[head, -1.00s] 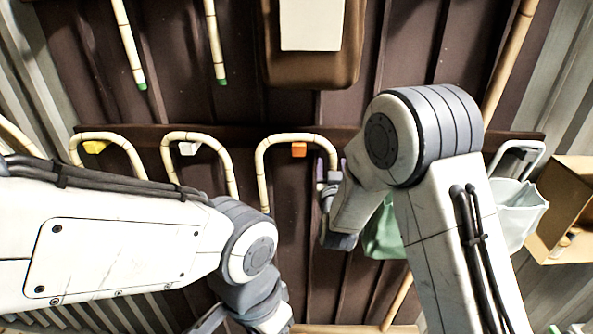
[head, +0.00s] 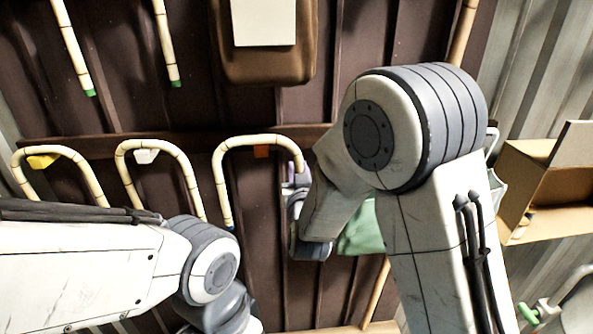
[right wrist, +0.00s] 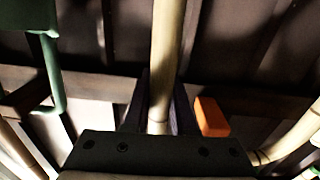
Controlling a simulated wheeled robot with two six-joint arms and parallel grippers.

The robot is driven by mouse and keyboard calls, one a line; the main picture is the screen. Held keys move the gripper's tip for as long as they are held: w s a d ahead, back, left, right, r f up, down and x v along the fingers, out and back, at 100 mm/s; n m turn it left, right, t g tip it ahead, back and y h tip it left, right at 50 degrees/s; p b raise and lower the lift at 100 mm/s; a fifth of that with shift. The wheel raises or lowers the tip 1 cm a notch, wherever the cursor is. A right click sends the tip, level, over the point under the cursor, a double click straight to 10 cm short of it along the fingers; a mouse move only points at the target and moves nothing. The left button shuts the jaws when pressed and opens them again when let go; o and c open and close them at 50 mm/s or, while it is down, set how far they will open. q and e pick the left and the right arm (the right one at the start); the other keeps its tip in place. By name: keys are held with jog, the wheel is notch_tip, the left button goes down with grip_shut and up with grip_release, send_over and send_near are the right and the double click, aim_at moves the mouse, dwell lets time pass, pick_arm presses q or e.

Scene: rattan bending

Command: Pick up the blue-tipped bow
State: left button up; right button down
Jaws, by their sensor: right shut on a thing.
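The blue-tipped bow (head: 221,180) is a pale rattan hoop with its open ends down, in front of the dark wall in the head view. Its left leg ends in a small blue tip, and an orange block (head: 261,152) shows under its top curve. My right gripper (head: 297,176) is at the bow's right leg. In the right wrist view the rattan leg (right wrist: 166,50) runs between the two fingers of my right gripper (right wrist: 160,105), which is shut on it. The orange block (right wrist: 211,117) is just right of the fingers. My left gripper is out of view; only its arm shows.
Two similar bows hang left, at a white block (head: 146,156) and a yellow block (head: 42,161). Green-tipped canes (head: 168,45) hang above. A green thing (head: 358,232) is partly hidden behind my right arm. A cardboard box (head: 545,190) stands at right.

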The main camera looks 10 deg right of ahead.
jog(key=s+b, duration=1.2)
jog(key=s, duration=0.2)
jog(key=shift+a+b, duration=0.15)
jog(key=shift+b, duration=0.15)
